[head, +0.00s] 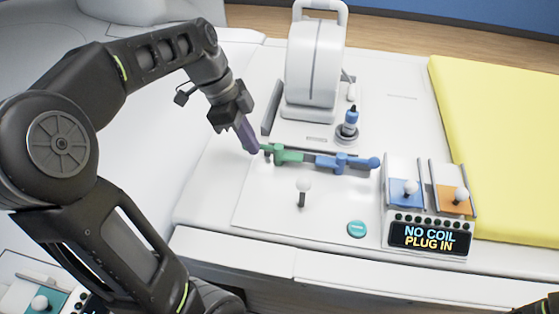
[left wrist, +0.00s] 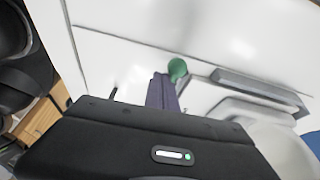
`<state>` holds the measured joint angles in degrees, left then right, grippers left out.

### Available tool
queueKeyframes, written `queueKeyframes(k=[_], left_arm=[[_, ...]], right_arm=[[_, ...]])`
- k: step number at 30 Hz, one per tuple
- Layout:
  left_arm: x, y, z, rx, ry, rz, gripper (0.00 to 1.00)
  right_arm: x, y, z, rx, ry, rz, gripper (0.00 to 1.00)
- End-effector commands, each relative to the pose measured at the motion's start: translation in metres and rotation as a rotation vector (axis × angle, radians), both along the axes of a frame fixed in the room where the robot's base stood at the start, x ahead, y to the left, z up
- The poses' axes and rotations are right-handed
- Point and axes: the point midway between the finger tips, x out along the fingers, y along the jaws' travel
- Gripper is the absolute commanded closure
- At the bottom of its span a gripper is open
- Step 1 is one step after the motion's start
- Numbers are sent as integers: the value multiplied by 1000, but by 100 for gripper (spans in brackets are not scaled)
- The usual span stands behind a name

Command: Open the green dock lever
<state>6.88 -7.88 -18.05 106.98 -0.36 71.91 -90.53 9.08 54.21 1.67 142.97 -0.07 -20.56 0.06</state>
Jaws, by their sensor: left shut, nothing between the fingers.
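The green dock lever (head: 285,154) lies along the white table top, its left end pointing at my left gripper. Its rounded green knob (left wrist: 177,68) shows in the left wrist view just past the fingertips. My left gripper (head: 252,147) is shut and empty, pointing down with its purple fingers right beside the knob. The fingers (left wrist: 162,92) also show in the left wrist view. I cannot tell whether they touch the knob. A blue lever (head: 342,162) lies in line with the green one, to its right. My right gripper is not in view.
A white scanner-like device (head: 314,65) stands behind the levers, with a blue-topped plug (head: 350,122) beside it. A white-knobbed stick (head: 303,185), a teal button (head: 356,229) and a display (head: 429,237) reading "NO COIL PLUG IN" are in front. A yellow pad (head: 505,150) lies right.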

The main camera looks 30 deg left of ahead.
Motion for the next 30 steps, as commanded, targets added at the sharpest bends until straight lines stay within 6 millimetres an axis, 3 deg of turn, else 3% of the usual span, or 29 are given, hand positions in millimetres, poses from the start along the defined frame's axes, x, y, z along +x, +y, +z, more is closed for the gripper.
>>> queueKeyframes(k=[22,30], left_arm=[[7,7,2,7,-9,5,100],[11,2,4,6,-9,3,100]], right_arm=[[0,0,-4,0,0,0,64],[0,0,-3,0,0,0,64]])
